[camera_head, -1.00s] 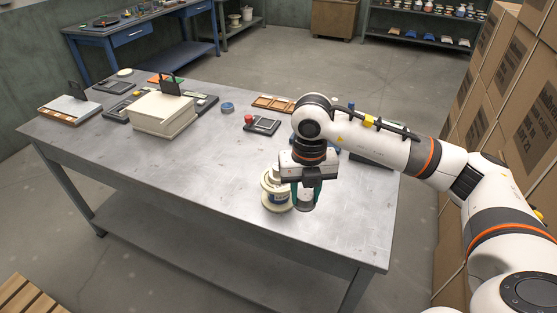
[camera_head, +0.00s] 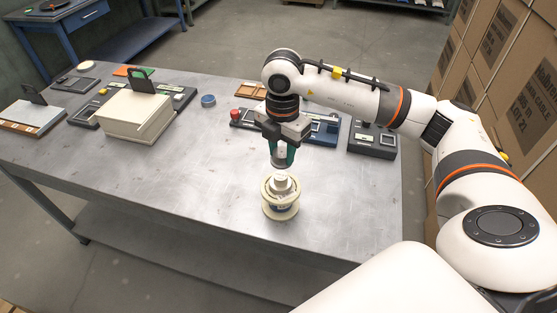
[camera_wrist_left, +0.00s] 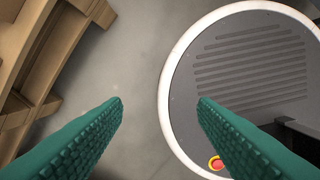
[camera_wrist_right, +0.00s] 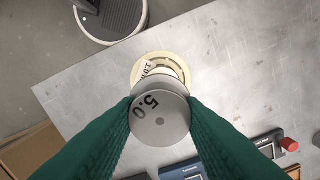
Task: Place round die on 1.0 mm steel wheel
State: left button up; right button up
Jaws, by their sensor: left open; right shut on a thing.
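A cream wheel (camera_head: 281,207) stands on the table near its front edge, with a pale cylindrical piece (camera_head: 281,183) at its top. In the right wrist view the wheel (camera_wrist_right: 176,58) carries a label reading about 1.0, partly hidden. My right gripper (camera_head: 282,152) is shut on a grey round piece marked 5.0 (camera_wrist_right: 160,117); I cannot tell whether it is the round die. In the head view my right gripper is just behind the wheel, with the held piece apparently above the table. My left gripper (camera_wrist_left: 160,101) is open and empty, above the floor, and out of the head view.
Blue and dark devices (camera_head: 370,141) line the table's back right, one with a red knob (camera_head: 235,114). A cream box (camera_head: 135,118) stands at the left, and a blue round item (camera_head: 208,100) lies behind. The table's middle is clear. Stacked cartons (camera_head: 508,75) stand at the right.

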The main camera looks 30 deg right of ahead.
aim_at(282, 151)
jog(key=shift+s+f, duration=0.15)
jog(key=shift+f, duration=0.7)
jog(key=shift+w+f+p, duration=0.2)
jog(key=shift+f+p, duration=0.15)
jog(key=shift+f, duration=0.3)
notch_tip(282, 151, down, 2)
jog(key=shift+w+f, duration=0.15)
jog(key=shift+f, duration=0.1)
jog(key=o, duration=1.2)
jog(key=shift+f, duration=0.1)
pick_arm(q)
jog(key=shift+s+r, duration=0.55)
jog(key=shift+s, duration=0.15)
jog(key=shift+r, duration=0.1)
